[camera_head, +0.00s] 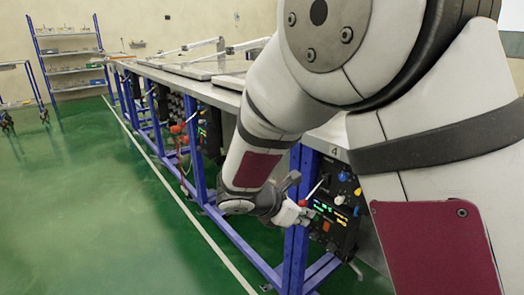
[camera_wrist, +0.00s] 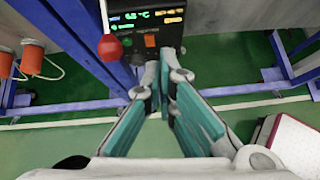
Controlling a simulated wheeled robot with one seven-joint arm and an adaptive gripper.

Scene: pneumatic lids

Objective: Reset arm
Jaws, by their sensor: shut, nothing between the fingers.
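My arm reaches forward and down along the right of the head view. My gripper (camera_head: 303,213) is at its end, beside the dark control panel (camera_head: 343,215) under the bench corner marked 4. My gripper also shows in the wrist view (camera_wrist: 163,72), with teal and grey fingers brought close together at the tips and nothing between them. The tips point at the lower part of the panel, which also shows in the wrist view (camera_wrist: 125,40) with a lit display and an orange switch. I cannot tell whether the tips touch the panel.
A red bulb-shaped knob (camera_wrist: 109,47) stands close left of the fingers. Blue bench legs (camera_head: 298,240) rise beside the gripper. A long bench with grey lids (camera_head: 205,68) runs into the distance. A shelf rack (camera_head: 70,60) stands far left. The green floor (camera_head: 90,200) on the left is clear.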

